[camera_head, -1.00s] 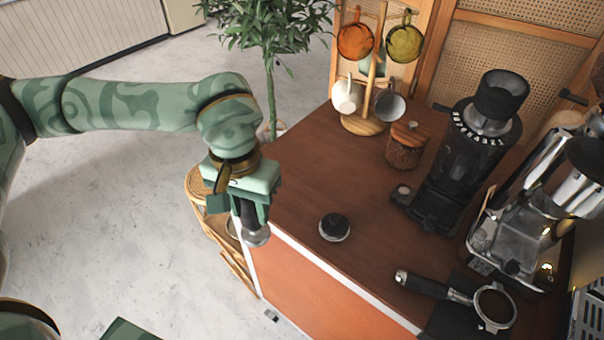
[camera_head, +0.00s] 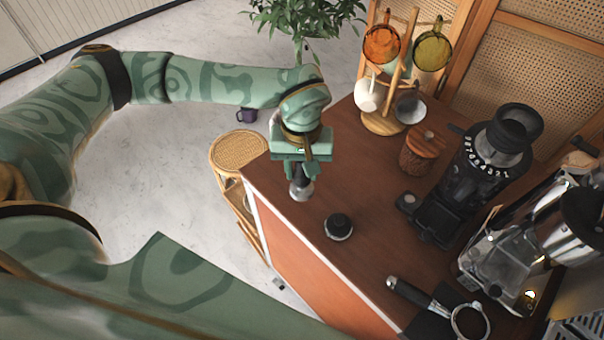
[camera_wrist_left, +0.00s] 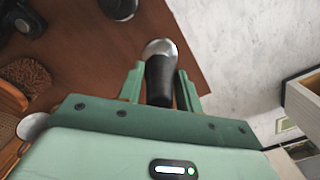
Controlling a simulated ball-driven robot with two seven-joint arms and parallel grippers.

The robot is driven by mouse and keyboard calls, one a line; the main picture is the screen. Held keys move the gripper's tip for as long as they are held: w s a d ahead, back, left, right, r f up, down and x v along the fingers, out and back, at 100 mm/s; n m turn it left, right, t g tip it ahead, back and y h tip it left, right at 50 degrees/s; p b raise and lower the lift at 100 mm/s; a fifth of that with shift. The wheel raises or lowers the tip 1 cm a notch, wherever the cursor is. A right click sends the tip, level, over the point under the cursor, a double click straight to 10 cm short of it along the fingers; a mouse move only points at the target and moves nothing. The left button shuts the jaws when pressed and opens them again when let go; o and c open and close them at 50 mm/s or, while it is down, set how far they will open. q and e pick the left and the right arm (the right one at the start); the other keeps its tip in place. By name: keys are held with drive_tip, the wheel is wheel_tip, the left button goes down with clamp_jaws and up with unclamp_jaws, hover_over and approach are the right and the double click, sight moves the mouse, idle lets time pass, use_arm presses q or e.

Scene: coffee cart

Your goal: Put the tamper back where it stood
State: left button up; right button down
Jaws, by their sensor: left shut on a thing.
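My left gripper (camera_head: 299,173) is shut on the tamper, which hangs base down over the counter's left end. The tamper's silver base (camera_head: 302,190) shows below the fingers in the head view. In the left wrist view the tamper's dark handle (camera_wrist_left: 159,82) lies between the two green fingers, with its rounded silver end beyond them. I cannot tell exactly how high it is above the brown counter (camera_head: 290,225). My right gripper is not in view.
A round black-topped piece (camera_head: 338,227) stands on the counter close by. A portafilter (camera_head: 470,322), grinder (camera_head: 470,180), lidded wooden jar (camera_head: 420,152) and mug stand (camera_head: 382,122) are further right and back. A rattan stool (camera_head: 238,150) is left of the counter.

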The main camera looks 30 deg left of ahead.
sight(302, 176)
use_arm(q)
drive_tip(key=shift+w+a+f, duration=0.25)
drive_tip(key=shift+w+f, duration=0.2)
drive_tip(key=shift+f, duration=0.65)
drive_tip(key=shift+w+a+f, duration=0.25)
drive_tip(key=shift+w+f, duration=0.25)
drive_tip(key=shift+f, duration=0.65)
drive_tip(key=shift+w+a+f, duration=0.25)
drive_tip(key=shift+w+f, duration=0.2)
drive_tip(key=shift+f, duration=0.65)
drive_tip(key=shift+f+b, duration=0.15)
drive_tip(key=shift+b, duration=0.15)
drive_tip(key=o, duration=1.1)
wheel_tip(302, 176, up, 12)
drive_tip(key=shift+r+p, duration=0.15)
drive_tip(key=shift+p, duration=0.3)
